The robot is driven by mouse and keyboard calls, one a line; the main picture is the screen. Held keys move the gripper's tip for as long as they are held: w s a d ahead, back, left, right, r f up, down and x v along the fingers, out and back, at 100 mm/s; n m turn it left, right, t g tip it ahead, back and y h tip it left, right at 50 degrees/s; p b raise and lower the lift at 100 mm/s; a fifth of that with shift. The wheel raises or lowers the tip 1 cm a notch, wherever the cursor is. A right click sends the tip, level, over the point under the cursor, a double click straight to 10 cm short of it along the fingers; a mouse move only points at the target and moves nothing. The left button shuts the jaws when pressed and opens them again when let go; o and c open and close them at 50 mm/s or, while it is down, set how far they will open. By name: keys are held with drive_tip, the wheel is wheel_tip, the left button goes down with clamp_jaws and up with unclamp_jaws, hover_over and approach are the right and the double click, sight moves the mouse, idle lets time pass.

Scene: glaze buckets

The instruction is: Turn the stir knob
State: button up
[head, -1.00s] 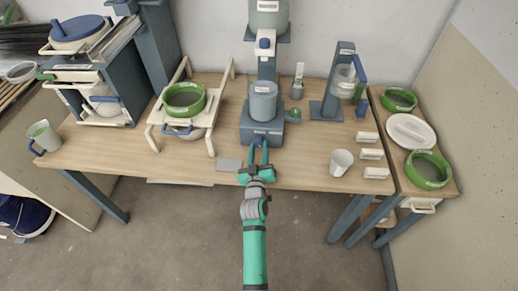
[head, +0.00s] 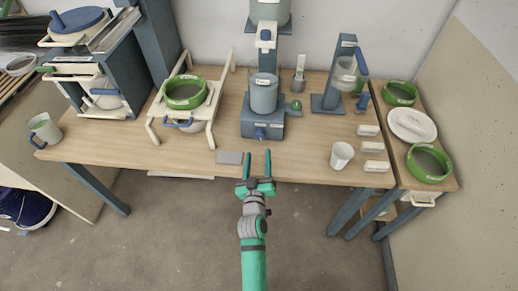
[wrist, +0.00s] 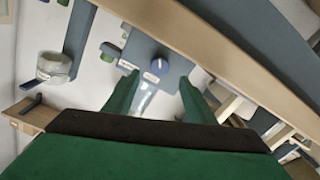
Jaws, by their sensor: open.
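The blue-grey stirring machine (head: 248,124) stands in the middle of the table with a labelled blue-grey pot (head: 263,98) on it. A small blue knob (head: 261,133) is on the front of its base.
A grey plate (head: 229,158) lies left of my gripper. A white cup (head: 341,155) and several white labelled blocks (head: 375,166) are to the right. A cream stand (head: 211,118) holds a green-rimmed sieve (head: 185,103) at left. The table front between is clear.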

drive_tip(key=shift+s, duration=1.4)
